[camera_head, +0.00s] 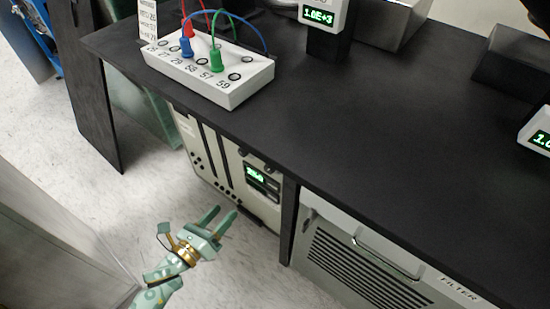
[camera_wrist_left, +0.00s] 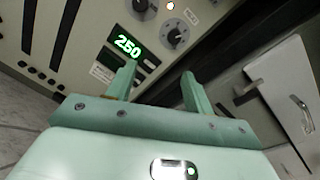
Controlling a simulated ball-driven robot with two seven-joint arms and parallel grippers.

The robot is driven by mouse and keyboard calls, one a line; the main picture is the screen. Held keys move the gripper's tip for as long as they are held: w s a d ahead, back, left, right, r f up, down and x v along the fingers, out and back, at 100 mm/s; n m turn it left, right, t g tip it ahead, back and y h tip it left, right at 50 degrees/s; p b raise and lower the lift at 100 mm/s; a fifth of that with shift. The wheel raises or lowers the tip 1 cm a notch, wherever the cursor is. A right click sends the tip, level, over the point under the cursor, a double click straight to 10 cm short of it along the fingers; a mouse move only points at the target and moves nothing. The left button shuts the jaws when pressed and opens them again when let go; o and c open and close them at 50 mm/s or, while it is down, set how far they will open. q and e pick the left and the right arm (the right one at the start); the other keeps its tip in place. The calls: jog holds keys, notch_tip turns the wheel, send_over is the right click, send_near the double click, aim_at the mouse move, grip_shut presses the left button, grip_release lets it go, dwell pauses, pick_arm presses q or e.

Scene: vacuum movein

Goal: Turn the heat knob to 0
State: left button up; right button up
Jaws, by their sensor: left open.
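A pale control unit (camera_head: 207,163) stands under the black bench, with a green lit display (camera_head: 255,174). In the left wrist view the display (camera_wrist_left: 127,46) reads 250. A dark round knob (camera_wrist_left: 175,35) is beside the display, and part of another knob (camera_wrist_left: 142,6) is at the top edge. I cannot tell from the labels which is the heat knob. My left gripper (camera_head: 223,214) is open and empty in front of the unit's lower part. In the left wrist view its fingers (camera_wrist_left: 158,72) point toward the panel, apart from the knobs.
The black benchtop (camera_head: 340,120) overhangs the unit. A white box with plugs and cables (camera_head: 225,85) stands on it. A grey vented filter unit (camera_head: 365,262) is to the right, past a dark bench leg (camera_head: 288,222). Pale floor (camera_head: 130,190) is free at left.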

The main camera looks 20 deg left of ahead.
pick_arm(q)
jog(key=r+m+h, duration=0.1)
jog(key=m, duration=0.1)
jog(key=m+b, duration=0.2)
jog(key=m, duration=0.1)
send_near(267, 170)
jog(key=w, duration=0.1)
jog(key=x, duration=0.3)
jog(key=b+x, duration=0.1)
jog(key=x, duration=0.2)
jog(key=shift+w+d+f, duration=0.2)
jog(key=shift+w+d, duration=0.1)
jog(key=shift+d, duration=0.05)
jog(key=shift+w+d+r, duration=0.1)
jog(key=shift+w+d, duration=0.1)
jog(key=shift+w, duration=0.3)
pick_arm(e)
jog(key=w+n, duration=0.1)
jog(key=w, duration=0.6)
jog(key=shift+a+h, duration=0.2)
jog(key=shift+h, duration=0.1)
pick_arm(q)
jog(key=c, duration=1)
